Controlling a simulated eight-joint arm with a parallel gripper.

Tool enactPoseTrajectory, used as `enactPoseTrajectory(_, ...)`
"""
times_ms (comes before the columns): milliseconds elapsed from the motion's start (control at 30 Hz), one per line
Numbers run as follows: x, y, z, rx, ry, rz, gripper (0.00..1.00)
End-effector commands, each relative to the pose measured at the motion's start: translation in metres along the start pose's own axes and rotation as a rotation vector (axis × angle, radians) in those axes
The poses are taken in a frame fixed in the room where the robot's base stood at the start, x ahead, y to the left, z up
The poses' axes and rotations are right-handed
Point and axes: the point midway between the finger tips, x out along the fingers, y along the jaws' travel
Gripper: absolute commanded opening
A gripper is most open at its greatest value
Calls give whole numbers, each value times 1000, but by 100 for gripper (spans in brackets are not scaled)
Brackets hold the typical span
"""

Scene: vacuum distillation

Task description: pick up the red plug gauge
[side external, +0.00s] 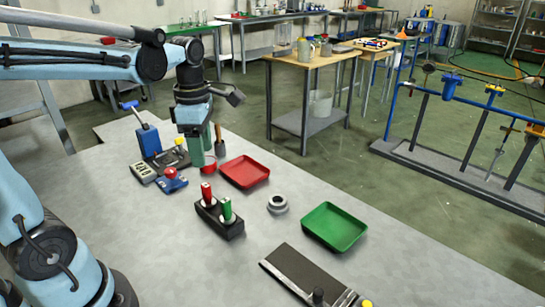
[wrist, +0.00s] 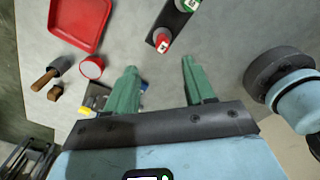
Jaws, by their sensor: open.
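The red plug gauge (side external: 207,193) stands upright in a black block (side external: 222,226) on the grey table, beside a green plug gauge (side external: 227,210). In the wrist view, the red plug gauge (wrist: 163,41) shows just past my fingertips, a little above the gap between them. The black block (wrist: 176,19) and the green gauge (wrist: 190,4) lie at the top edge. My gripper (wrist: 159,64) is open and empty, with green fingers apart. In the side view, my gripper (side external: 203,158) hangs above the table, behind and apart from the red gauge.
A red tray (side external: 244,171) lies right of my gripper, and a small red cup (side external: 208,164) is close to it. A green tray (side external: 334,227) and a grey ring (side external: 277,204) are to the right. A blue device (side external: 149,140) stands left.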

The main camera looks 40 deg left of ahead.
Motion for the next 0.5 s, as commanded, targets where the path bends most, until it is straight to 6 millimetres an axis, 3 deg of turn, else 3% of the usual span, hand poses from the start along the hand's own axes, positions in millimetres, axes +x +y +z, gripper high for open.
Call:
enactPoseTrajectory(167,8,1,-1,-46,6,-10,53)
enactPoseTrajectory(500,53,1,-1,-43,5,-8,53)
